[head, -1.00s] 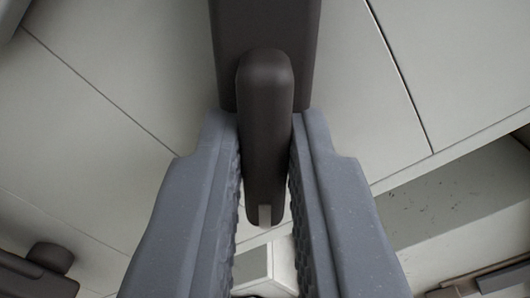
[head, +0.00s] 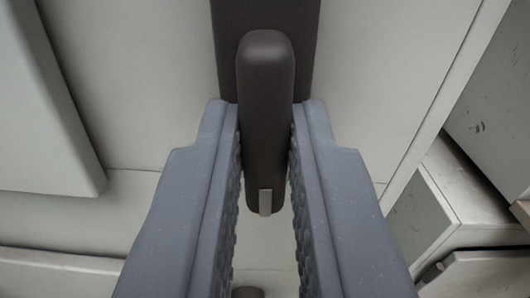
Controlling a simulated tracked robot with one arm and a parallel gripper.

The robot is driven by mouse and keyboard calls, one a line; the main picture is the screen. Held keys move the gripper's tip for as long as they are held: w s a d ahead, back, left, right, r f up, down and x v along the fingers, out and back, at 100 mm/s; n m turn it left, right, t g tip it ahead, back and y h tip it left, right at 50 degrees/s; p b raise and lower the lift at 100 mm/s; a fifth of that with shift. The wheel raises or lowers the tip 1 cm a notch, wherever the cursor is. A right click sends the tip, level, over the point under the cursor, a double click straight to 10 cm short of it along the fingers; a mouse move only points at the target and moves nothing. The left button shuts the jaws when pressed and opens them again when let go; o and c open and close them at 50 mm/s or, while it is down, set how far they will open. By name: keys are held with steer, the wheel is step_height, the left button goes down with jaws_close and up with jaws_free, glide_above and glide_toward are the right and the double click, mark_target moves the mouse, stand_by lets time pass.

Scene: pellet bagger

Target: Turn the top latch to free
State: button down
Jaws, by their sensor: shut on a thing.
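The latch handle (head: 265,70) is a dark brown, rounded bar in the upper middle of the head view. It runs lengthwise between my jaws and has a small pale metal mark at its lower end. A wider dark piece (head: 225,40) lies behind its upper end and lines up with it. My gripper (head: 265,112) has grey jaws with ribbed inner faces, one on each side of the handle, and is shut on it. The contact faces are partly hidden by the jaws.
A pale panel (head: 140,100) fills the background, with a raised pale block (head: 45,110) at left. At right are a panel edge (head: 440,110) and a pale box-like part (head: 435,205) beyond it. A small dark part (head: 248,292) shows at the bottom edge.

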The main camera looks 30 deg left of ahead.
steer(key=shift+s+a+f+m+p, duration=0.15)
steer(key=shift+m+p, duration=0.15)
steer(key=shift+m, duration=0.2)
steer(key=c, duration=1.4)
jaws_free()
steer(key=shift+c, duration=0.2)
steer(key=shift+s+d, duration=0.1)
steer(key=shift+d, duration=0.2)
steer(key=v, duration=1.3)
